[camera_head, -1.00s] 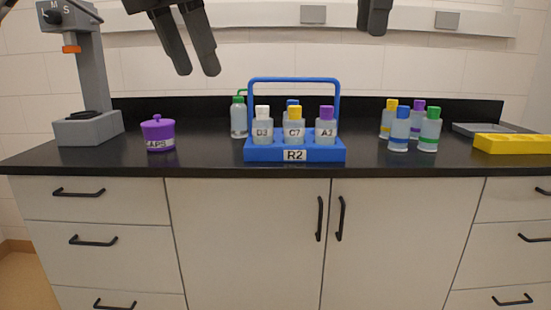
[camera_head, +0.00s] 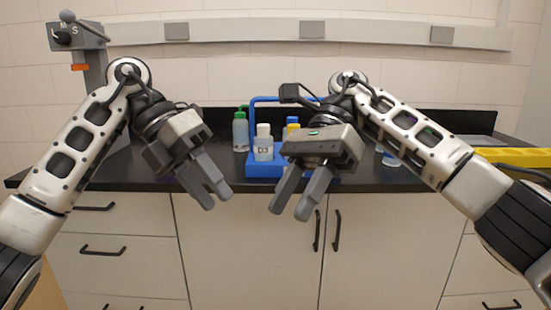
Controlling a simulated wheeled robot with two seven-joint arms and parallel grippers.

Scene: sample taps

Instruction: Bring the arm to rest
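Both my arms show in the head view, held in front of the bench. My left gripper (camera_head: 217,202) points down and to the right, with its two grey fingers a little apart and nothing between them. My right gripper (camera_head: 291,213) points down and slightly left, its fingers apart and empty. It is in front of the blue rack (camera_head: 262,170) in the picture and hides much of it. A white-capped bottle marked D3 (camera_head: 263,150) shows in the rack, with a yellow cap (camera_head: 292,124) partly visible beside it.
The grey stand (camera_head: 96,68) is partly behind my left arm. My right arm covers most of the right-hand bottles.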

